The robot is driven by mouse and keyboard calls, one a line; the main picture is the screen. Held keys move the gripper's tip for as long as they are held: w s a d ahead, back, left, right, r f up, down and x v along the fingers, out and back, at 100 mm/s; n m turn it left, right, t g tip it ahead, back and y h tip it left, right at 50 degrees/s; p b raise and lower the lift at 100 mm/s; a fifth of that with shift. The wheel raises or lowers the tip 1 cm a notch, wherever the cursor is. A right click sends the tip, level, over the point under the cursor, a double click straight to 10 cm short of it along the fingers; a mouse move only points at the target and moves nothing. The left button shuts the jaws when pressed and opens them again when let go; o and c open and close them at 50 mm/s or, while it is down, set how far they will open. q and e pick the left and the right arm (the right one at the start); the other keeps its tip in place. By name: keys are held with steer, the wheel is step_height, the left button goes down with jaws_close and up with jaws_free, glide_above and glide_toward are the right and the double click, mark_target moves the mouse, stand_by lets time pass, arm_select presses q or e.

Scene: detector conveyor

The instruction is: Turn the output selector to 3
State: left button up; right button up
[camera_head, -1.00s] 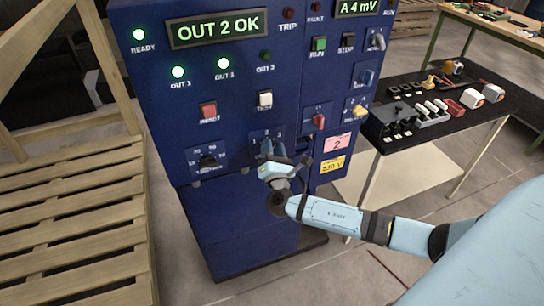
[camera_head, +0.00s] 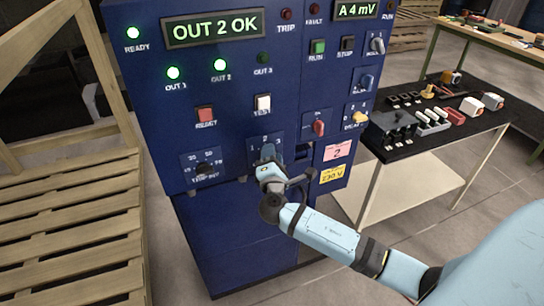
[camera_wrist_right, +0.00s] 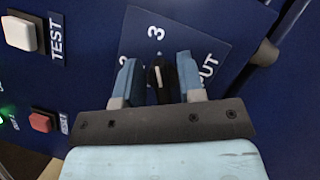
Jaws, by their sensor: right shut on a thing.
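The white mark lies toward the 3. In the head view my right gripper (camera_head: 265,157) is at the selector plate and hides the knob. The display (camera_head: 213,28) reads OUT 2 OK. The OUT 1 lamp (camera_head: 173,72) and OUT 2 lamp (camera_head: 220,64) are lit green; the OUT 3 lamp (camera_head: 263,58) is dark. My left gripper is out of view.
A red button (camera_head: 205,116), a white TEST button (camera_head: 263,103) and a red knob (camera_head: 318,127) are near the selector. A black-topped table (camera_head: 440,142) with several parts stands right. Wooden pallets (camera_head: 70,225) stand left.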

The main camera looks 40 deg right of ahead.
steer(key=o, duration=0.6)
steer(key=shift+c, duration=0.2)
steer(key=b+v, duration=0.1)
steer(key=v, duration=1.3)
steer(key=shift+b, duration=0.4)
